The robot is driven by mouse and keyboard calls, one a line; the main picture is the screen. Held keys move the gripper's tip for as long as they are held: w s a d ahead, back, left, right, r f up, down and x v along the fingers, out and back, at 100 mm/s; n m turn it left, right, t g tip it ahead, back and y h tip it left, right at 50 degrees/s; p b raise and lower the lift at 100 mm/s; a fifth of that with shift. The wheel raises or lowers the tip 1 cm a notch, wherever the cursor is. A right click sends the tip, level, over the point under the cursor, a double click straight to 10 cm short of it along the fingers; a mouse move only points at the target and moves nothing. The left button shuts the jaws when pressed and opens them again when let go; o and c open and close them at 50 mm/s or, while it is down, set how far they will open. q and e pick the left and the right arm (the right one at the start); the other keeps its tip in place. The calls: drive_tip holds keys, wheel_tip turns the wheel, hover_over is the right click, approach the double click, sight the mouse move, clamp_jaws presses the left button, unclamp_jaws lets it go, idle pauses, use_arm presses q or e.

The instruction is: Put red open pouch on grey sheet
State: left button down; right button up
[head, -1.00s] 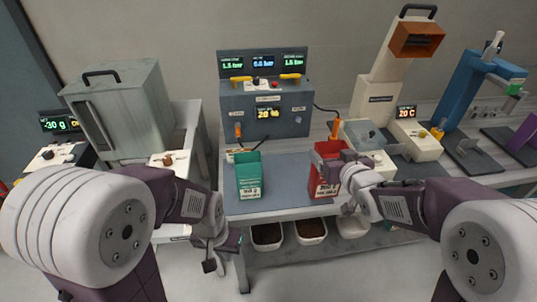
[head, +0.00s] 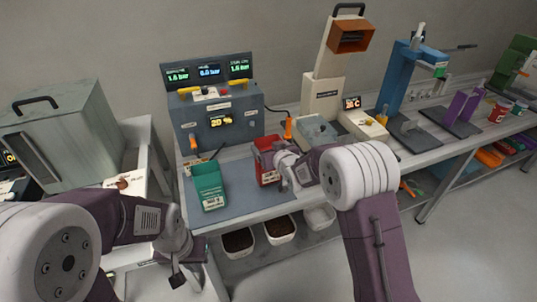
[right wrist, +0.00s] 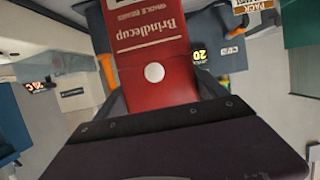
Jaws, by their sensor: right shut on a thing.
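The red open pouch (head: 266,158) stands upright at the back right of the grey sheet (head: 240,202) in the head view. My right gripper (head: 281,168) is shut on its right side. The right wrist view shows the red pouch (right wrist: 150,60) with white lettering and a round white spot, between the fingers. I cannot tell whether its bottom touches the sheet. A green open pouch (head: 208,184) stands on the sheet to the left. My left gripper (head: 190,266) hangs low at the table's front left, its fingers apart and empty.
A grey machine with displays (head: 219,112) stands behind the sheet. A cream sealer-like device (head: 325,90) is to the right. Bins (head: 281,229) sit on the shelf below. A grey metal box (head: 62,125) stands at left. Bare sheet lies between the pouches.

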wheel_tip(320, 180, down, 3)
drive_tip(key=shift+f, duration=0.15)
drive_tip(key=shift+f, duration=0.15)
drive_tip(key=o, duration=0.9)
drive_tip(key=shift+w+f, duration=0.1)
drive_tip(key=v, duration=1.2)
drive_tip(key=shift+r+b, duration=0.25)
drive_tip(key=shift+b, duration=0.2)
